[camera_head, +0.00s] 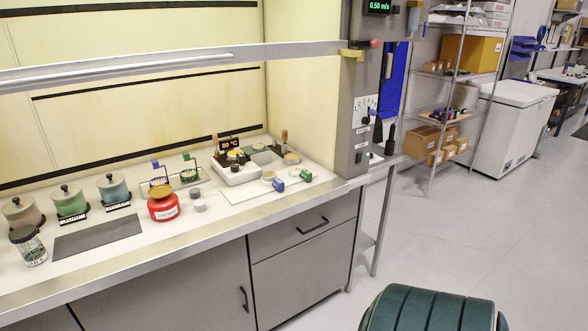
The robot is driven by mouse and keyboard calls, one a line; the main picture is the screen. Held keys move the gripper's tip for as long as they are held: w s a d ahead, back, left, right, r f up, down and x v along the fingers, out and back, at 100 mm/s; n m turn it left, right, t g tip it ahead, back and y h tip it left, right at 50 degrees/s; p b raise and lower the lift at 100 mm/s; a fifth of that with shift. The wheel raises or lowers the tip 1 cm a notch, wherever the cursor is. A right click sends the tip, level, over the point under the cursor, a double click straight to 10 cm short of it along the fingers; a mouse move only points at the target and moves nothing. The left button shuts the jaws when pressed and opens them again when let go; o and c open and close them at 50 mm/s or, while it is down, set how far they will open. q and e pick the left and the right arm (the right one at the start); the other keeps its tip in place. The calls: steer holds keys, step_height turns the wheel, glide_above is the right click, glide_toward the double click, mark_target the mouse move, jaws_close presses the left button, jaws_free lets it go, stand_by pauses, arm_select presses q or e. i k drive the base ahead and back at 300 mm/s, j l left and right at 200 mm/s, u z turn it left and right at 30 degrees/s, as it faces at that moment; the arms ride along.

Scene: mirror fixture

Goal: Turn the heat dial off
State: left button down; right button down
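A white hotplate unit (237,177) stands on the fume hood's worktop, right of the middle, beneath the raised sash. A small black display (231,143) with orange digits, a temperature in °C, shows at its back. Small dark knobs sit on the unit; one (234,168) is at its front. They are too small to tell which is the heat dial or where it points. A small pale vessel with a yellowish top (236,157) seems to stand on it. Neither of my grippers is in view, and nothing is seen touching the unit.
A red jar (163,204) and small grey pieces (199,205) stand left of the unit. Green and blue tagged items (279,185) lie to its right. Several lidded pots (70,202) and a dark mat (98,236) are farther left. The sash bar (180,62) crosses above; drawers (305,250) are below.

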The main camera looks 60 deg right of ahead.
mark_target(234, 167)
steer(key=l+z, duration=0.2)
steer(key=z, duration=0.25)
steer(key=k+l+z, duration=0.1)
steer(key=l+z, duration=0.15)
steer(key=z, duration=0.2)
steer(key=l+z, duration=0.25)
steer(key=z, duration=0.25)
steer(key=l+z, duration=0.2)
steer(key=z, duration=0.25)
steer(key=i, duration=0.05)
